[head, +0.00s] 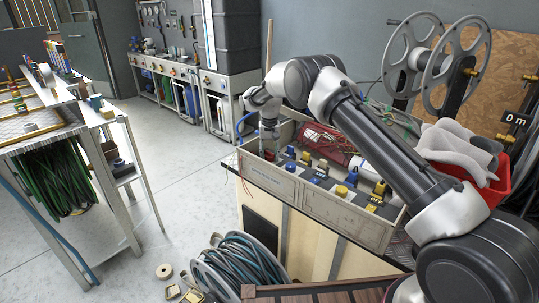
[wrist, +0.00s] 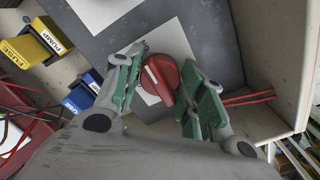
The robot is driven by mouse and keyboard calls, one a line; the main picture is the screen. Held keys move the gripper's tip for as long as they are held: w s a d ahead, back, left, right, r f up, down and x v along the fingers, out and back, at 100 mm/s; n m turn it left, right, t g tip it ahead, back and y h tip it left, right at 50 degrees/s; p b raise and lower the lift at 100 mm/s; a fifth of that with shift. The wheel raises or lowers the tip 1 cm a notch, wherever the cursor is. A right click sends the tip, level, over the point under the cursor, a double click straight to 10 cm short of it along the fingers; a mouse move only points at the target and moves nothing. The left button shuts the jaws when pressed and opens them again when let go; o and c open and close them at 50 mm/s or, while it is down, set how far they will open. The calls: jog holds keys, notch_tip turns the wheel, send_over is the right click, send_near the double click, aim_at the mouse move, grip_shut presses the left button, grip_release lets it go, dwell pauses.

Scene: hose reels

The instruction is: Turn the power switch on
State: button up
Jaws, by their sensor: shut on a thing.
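A red rotary switch (wrist: 160,76) sits on a white plate on the grey panel in the wrist view. My gripper (wrist: 168,88) has its green-padded fingers on either side of the switch and is shut on it. In the head view my gripper (head: 268,143) reaches down into the far left end of the control box (head: 317,206), and the switch is mostly hidden there.
The box wall (wrist: 284,60) rises close on the right, with red wires beside my finger. A hose reel (head: 240,262) stands in front of the bench. Floor at left centre is clear.

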aim_at(269, 152)
jog(key=o, duration=0.9)
jog(key=shift+o, duration=0.2)
notch_tip(269, 152, up, 12)
